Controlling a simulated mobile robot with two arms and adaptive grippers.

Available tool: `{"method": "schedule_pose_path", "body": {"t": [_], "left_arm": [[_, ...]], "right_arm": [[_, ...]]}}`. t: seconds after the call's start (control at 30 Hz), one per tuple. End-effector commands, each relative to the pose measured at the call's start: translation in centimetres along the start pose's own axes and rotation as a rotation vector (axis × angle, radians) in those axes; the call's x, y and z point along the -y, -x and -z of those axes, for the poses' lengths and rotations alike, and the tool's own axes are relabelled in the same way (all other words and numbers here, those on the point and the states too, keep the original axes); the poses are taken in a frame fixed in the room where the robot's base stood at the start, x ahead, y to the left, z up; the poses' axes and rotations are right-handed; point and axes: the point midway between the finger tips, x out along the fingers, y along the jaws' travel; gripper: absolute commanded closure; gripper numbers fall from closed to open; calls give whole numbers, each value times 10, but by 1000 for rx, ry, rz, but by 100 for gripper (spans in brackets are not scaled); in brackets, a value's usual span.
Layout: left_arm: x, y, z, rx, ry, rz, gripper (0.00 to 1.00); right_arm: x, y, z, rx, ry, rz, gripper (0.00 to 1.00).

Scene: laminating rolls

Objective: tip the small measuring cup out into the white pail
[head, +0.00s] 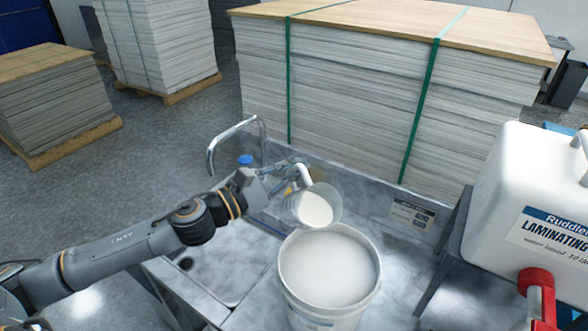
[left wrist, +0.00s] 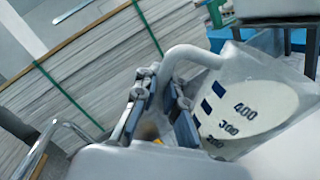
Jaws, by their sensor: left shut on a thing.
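The small measuring cup (head: 316,208) is clear, with white liquid in it and a white handle. My left gripper (head: 296,178) is shut on the handle and holds the cup above the back rim of the white pail (head: 331,268). In the left wrist view, the cup (left wrist: 245,105) shows dark marks reading 200, 300 and 400, and the handle passes between the fingers (left wrist: 160,105). The cup looks somewhat tilted; no stream of liquid is visible. The pail stands open, with a pale, whitish inside. My right gripper is not in view.
A metal sink (head: 215,262) with a curved tap (head: 236,140) lies left of the pail. A white laminating jug (head: 530,215) with a red tap stands at right. A strapped stack of boards (head: 360,85) rises behind the sink. A small sign (head: 411,215) is on the splashback.

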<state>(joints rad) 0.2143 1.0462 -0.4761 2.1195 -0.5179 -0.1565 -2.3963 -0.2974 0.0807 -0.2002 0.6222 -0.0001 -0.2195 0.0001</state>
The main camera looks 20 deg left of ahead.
Motion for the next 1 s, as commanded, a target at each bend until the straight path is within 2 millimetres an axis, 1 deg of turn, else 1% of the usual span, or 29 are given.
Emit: {"method": "schedule_pose_path", "body": {"t": [0.23, 0.4, 0.6, 1.0], "left_arm": [[1, 0, -1, 3, -11, -1, 100], [8, 1, -1, 13, -81, -1, 100], [13, 2, -2, 18, -145, 0, 100], [16, 2, -1, 18, -150, 4, 100]], "right_arm": [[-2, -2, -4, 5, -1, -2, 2], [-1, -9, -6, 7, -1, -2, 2], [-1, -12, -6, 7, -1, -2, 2], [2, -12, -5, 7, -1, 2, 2]]}}
